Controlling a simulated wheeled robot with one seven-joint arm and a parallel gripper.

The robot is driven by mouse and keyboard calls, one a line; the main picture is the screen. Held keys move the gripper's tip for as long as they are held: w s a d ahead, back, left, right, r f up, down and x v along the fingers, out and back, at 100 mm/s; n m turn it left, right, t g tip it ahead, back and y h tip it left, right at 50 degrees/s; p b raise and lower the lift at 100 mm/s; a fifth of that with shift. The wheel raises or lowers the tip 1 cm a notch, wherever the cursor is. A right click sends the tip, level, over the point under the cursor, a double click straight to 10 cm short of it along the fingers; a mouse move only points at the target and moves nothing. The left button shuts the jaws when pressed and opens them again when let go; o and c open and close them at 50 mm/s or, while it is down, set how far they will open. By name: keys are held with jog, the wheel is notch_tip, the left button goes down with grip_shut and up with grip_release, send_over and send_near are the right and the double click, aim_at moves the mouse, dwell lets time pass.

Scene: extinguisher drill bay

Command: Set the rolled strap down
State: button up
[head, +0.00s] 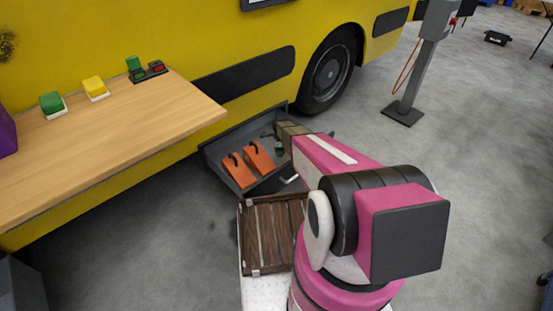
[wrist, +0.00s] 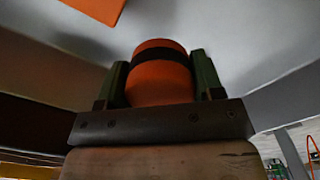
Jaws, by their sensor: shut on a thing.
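The rolled strap (wrist: 158,84) is an orange roll with a dark band around it, seen in the wrist view. My gripper (wrist: 160,64) is shut on it, with one green finger on each side. In the head view my gripper (head: 279,148) is over the right part of the open grey drawer (head: 213,153) at the foot of the yellow vehicle. The strap cannot be made out there, behind my arm. I cannot tell whether it touches the drawer floor.
Two orange blocks with black handles, one of them the left block (head: 239,170), lie in the drawer's left part. A wooden bench (head: 110,125) stands at left. A brown slatted tray (head: 267,233) is in front of the drawer. A grey post (head: 419,65) stands at right.

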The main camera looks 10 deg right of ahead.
aim_at(280, 161)
jog(key=shift+f, duration=3.35)
jog(key=shift+f, duration=0.15)
jog(key=o, duration=1)
jog(key=shift+o, duration=0.2)
notch_tip(280, 161, up, 12)
jog(key=s+d+r+n, duration=0.1)
jog(key=s+r+n, duration=1.9)
jog(key=s+r, duration=0.6)
jog(key=shift+s, duration=1.25)
